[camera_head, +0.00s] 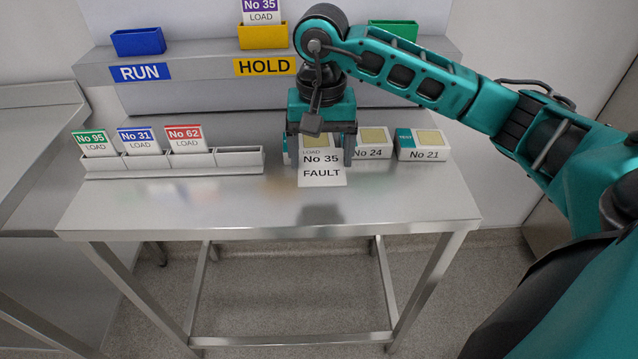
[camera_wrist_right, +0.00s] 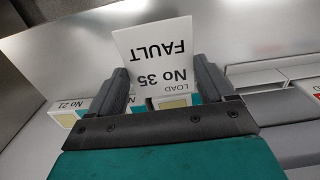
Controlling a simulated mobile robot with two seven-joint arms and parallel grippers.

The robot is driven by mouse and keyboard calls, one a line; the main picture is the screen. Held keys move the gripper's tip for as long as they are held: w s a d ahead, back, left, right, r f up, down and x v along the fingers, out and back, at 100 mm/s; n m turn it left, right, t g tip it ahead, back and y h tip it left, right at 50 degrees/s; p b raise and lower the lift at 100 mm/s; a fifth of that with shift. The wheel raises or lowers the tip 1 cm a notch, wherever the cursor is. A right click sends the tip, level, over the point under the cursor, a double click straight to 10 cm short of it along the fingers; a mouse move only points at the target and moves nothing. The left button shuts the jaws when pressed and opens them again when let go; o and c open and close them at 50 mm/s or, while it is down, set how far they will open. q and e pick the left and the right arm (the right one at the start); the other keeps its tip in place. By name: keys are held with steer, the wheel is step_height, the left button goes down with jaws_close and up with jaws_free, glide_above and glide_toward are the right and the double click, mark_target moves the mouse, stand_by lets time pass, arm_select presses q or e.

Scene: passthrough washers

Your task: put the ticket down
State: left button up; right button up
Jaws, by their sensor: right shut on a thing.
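The ticket (camera_head: 322,174) is a white card reading "LOAD No 35 FAULT". It also shows upside down in the right wrist view (camera_wrist_right: 155,54). My right gripper (camera_head: 320,157) points down over the table, with one finger at each side of the ticket, and is shut on it. In the head view the ticket's lower part extends toward the table's front edge. I cannot tell whether it touches the table. A box with a beige top (camera_wrist_right: 172,102) is partly hidden behind the ticket. My left gripper is not in view.
Boxes No 24 (camera_head: 372,153) and No 21 (camera_head: 424,154) stand to the right. A rack (camera_head: 180,168) at left holds three load cards; its rightmost slot is empty. The yellow HOLD bin (camera_head: 263,37) and blue RUN bin (camera_head: 138,42) sit on the shelf. The table's front is clear.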

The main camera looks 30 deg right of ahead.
mark_target(320, 194)
steer(key=shift+f, duration=3.5)
steer(key=shift+f+b, duration=0.2)
steer(key=shift+b, duration=0.15)
steer(key=o, duration=0.9)
steer(key=shift+r, duration=0.25)
step_height(320, 194, up, 12)
steer(key=shift+f+p, duration=0.1)
steer(key=shift+p, duration=0.3)
